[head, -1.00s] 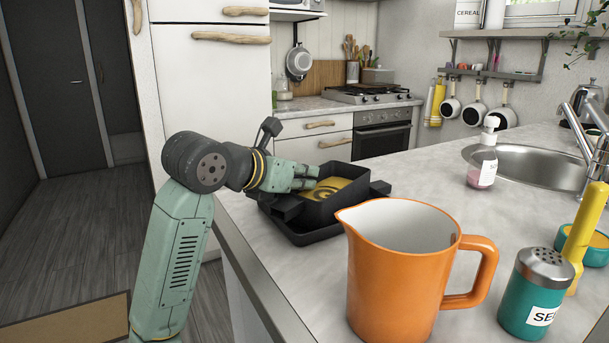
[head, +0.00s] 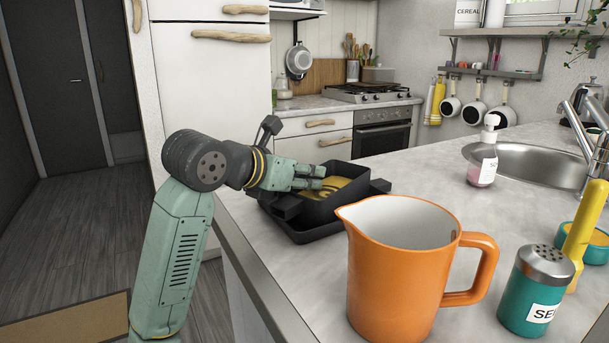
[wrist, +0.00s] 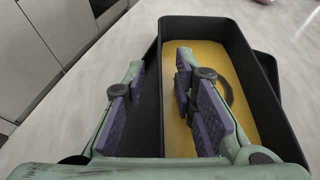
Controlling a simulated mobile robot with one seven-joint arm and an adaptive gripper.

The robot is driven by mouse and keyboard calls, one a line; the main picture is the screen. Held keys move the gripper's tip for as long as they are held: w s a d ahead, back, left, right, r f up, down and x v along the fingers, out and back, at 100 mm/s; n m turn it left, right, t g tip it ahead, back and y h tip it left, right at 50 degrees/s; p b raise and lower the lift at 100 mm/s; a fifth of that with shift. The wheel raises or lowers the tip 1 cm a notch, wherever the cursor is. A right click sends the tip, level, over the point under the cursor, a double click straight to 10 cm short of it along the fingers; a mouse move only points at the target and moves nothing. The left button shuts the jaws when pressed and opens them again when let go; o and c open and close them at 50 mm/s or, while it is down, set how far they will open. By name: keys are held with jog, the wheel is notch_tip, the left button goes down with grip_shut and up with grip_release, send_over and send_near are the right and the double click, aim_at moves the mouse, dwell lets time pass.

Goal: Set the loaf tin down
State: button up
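The black loaf tin (head: 330,207), with yellow batter inside, is at the far left part of the counter. It appears to rest on a low black tray (head: 310,236); the contact beneath it is hidden. My gripper (head: 318,178) is at the tin's near-left wall. In the wrist view my gripper (wrist: 160,85) straddles that wall of the loaf tin (wrist: 240,75): one finger is outside, the other inside over the batter (wrist: 215,75). A gap shows between the inner finger and the wall, so the fingers look open and not clamped.
An orange jug (head: 400,280) stands close in front of the tin. A teal shaker (head: 535,290), a yellow handled thing (head: 580,225) and a soap bottle (head: 483,160) stand to the right.

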jog(key=b+v, duration=0.1)
jog(key=v, duration=1.1)
jog(key=shift+r, duration=0.1)
